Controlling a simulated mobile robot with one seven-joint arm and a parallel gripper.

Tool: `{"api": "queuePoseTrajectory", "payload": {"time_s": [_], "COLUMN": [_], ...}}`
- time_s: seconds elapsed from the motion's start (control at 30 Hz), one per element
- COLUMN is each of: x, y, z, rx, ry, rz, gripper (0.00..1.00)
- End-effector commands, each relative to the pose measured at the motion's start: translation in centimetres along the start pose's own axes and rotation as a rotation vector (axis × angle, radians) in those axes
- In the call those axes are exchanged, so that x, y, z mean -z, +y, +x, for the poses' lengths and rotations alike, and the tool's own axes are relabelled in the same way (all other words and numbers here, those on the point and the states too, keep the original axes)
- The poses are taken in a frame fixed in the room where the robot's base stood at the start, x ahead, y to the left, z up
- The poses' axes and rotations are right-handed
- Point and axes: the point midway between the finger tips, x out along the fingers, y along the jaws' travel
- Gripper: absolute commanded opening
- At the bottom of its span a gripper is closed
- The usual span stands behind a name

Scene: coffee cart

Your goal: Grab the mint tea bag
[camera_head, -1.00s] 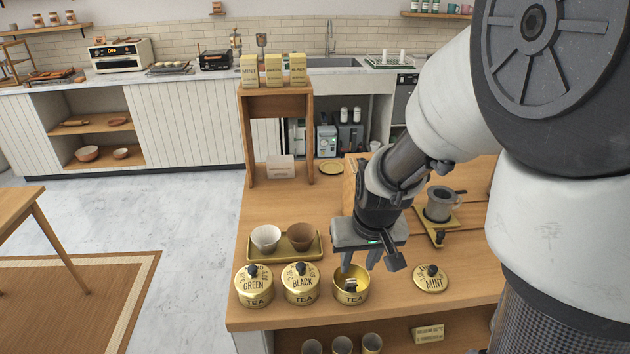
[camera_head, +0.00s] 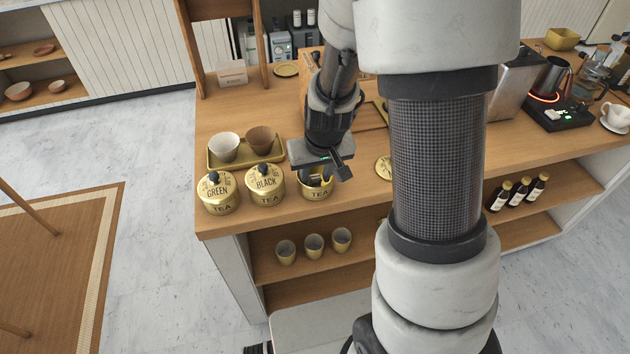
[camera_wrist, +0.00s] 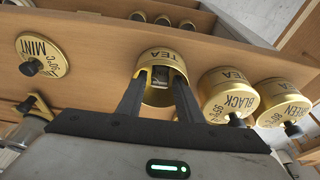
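The open gold tea tin (camera_head: 317,194) stands on the counter, right of the lidded BLACK and GREEN tins; it also shows in the wrist view (camera_wrist: 160,96). The round gold MINT lid (camera_head: 383,168) lies flat to its right, partly hidden by my arm, and is clear in the wrist view (camera_wrist: 41,56). My gripper (camera_head: 317,181) points down with its fingertips in the tin's mouth. In the wrist view the fingers (camera_wrist: 164,76) are apart with a gap between them. A small pale and dark shape, perhaps a tea bag (camera_wrist: 166,70), shows inside the tin.
The BLACK tin (camera_head: 265,186) stands close to the open tin, with the GREEN tin (camera_head: 218,194) beyond. A tray (camera_head: 222,164) with two cups is behind them. Several cups (camera_head: 314,244) stand on the shelf below. My own arm hides much of the counter's right side.

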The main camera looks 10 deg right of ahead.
Motion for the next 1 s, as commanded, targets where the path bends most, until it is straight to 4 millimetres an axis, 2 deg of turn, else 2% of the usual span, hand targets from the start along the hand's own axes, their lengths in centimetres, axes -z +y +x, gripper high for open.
{"api": "queuePoseTrajectory", "payload": {"time_s": [0.07, 0.23, 0.53, 0.63, 1.0], "x": [0.0, 0.0, 0.0, 0.3, 2.4], "y": [0.0, 0.0, 0.0, 0.0, 0.0], "z": [0.0, 0.0, -0.1, -0.8, -7.5], "rx": [0.0, 0.0, 0.0, 0.0, 0.0], "ry": [0.0, 0.0, 0.0, 0.001, 0.004], "rz": [0.0, 0.0, 0.0, -0.001, -0.001], "gripper": [0.29, 0.02, 0.02, 0.02, 0.02]}}
